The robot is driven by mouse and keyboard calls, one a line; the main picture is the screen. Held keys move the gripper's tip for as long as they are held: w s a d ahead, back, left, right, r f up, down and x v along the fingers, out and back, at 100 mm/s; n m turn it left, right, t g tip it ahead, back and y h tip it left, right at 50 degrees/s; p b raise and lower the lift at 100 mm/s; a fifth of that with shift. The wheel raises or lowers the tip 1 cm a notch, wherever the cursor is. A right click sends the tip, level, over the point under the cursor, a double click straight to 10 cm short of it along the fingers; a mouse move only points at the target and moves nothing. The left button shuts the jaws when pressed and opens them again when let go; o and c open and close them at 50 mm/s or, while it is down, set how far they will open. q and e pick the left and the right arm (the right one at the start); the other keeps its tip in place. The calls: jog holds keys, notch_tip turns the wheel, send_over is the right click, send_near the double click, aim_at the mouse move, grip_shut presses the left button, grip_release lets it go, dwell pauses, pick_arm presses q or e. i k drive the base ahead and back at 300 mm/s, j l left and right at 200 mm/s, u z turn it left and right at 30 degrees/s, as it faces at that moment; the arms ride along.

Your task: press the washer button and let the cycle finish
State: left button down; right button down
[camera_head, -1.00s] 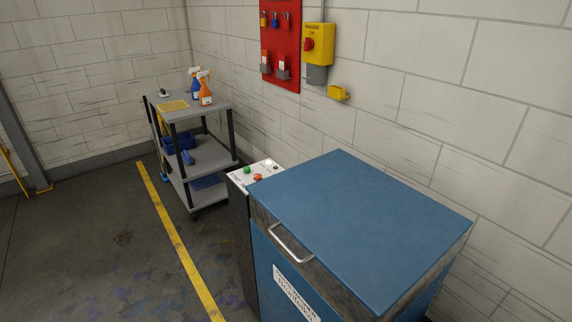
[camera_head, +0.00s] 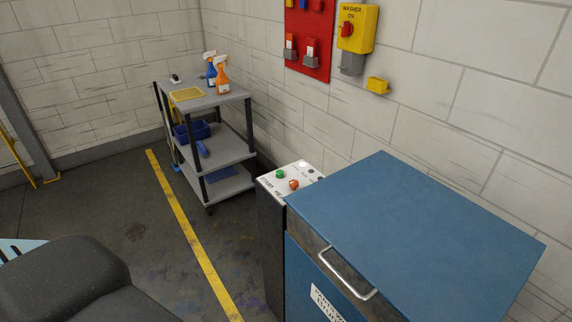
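The washer (camera_head: 420,225) is a blue box with a flat, closed lid and a metal handle (camera_head: 346,274) on its front. A control panel (camera_head: 267,181) stands at its left side, on top of a dark narrow post. The panel carries a green button (camera_head: 280,174), an orange-red button (camera_head: 294,185) and a white lamp-like disc (camera_head: 302,164). A dark rounded link, which looks like part of my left arm, is at the lower left, well apart from the panel. Neither gripper's fingers are in view.
A grey cart (camera_head: 217,100) with spray bottles (camera_head: 221,76) stands left of the panel. A yellow washer switch box (camera_head: 357,28) and a red lock board (camera_head: 308,40) hang on the wall. The floor between the yellow line (camera_head: 190,235) and the washer is clear.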

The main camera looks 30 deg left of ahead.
aim_at(279, 173)
jog(key=i+j, duration=0.1)
jog(key=j, duration=0.35)
jog(key=i+j+z, duration=0.1)
jog(key=j, duration=0.35)
jog(key=i+j, duration=0.1)
jog(key=j, duration=0.3)
jog(key=i+j+z, duration=0.1)
jog(key=j, duration=0.35)
